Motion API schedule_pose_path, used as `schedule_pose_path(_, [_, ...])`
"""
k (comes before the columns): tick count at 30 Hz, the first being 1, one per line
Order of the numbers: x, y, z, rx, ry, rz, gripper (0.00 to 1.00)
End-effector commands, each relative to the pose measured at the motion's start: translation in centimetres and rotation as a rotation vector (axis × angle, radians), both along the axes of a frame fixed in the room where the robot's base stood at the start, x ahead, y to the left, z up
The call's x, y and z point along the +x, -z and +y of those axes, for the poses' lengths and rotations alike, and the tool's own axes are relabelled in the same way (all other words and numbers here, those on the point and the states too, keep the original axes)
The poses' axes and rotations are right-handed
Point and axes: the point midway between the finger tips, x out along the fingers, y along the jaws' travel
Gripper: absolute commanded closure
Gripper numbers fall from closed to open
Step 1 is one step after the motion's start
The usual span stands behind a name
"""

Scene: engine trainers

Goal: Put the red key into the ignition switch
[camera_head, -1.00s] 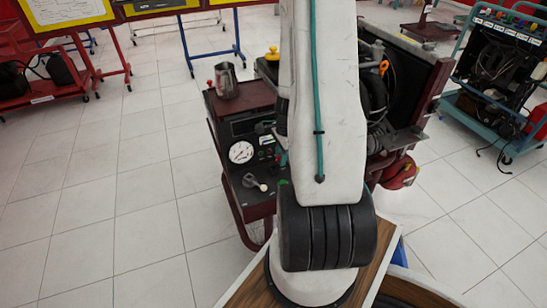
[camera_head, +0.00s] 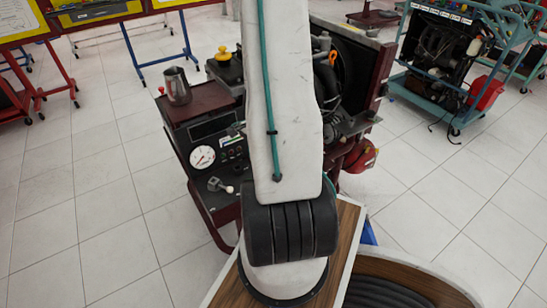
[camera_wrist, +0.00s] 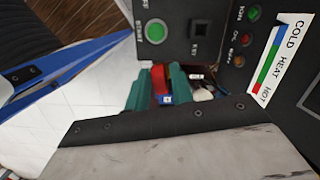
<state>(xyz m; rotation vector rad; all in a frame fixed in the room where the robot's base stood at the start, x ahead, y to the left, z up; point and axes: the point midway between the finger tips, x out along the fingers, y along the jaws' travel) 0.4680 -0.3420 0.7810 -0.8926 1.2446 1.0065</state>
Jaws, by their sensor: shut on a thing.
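The red key (camera_wrist: 159,76) is held between the teal fingers of my gripper (camera_wrist: 160,88) in the wrist view. My gripper is shut on it, just off the edge of a black control panel (camera_wrist: 180,42). The ignition switch (camera_wrist: 201,29), a dark square socket marked KEY, is on that panel, up and to the right of the key. The key is apart from the switch in the picture; the depth between them is hard to tell. In the head view my arm hides the gripper and the key.
A green button (camera_wrist: 155,31) lies left of the switch; small lamps (camera_wrist: 253,13) and a COLD-HEAT-HOT label (camera_wrist: 276,62) lie right. In the head view the trainer has a round gauge (camera_head: 202,157), a grey lever (camera_head: 219,186) and a metal jug (camera_head: 176,86).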

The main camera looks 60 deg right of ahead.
Motion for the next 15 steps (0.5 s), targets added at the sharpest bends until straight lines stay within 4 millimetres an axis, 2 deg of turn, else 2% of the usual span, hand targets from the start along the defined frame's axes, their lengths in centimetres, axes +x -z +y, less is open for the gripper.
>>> schedule_pose_path(1, [2.0, -0.4, 1.1, -0.002, -0.059, -0.002, 0.99])
schedule_pose_path(6, [7.4, -1.8, 4.8, -0.002, -0.209, -0.003, 0.99])
schedule_pose_path(10, [10.1, -2.7, 7.4, -0.001, -0.29, -0.002, 0.99])
schedule_pose_path(15, [12.1, -3.6, 9.4, -0.001, -0.337, -0.002, 0.99])
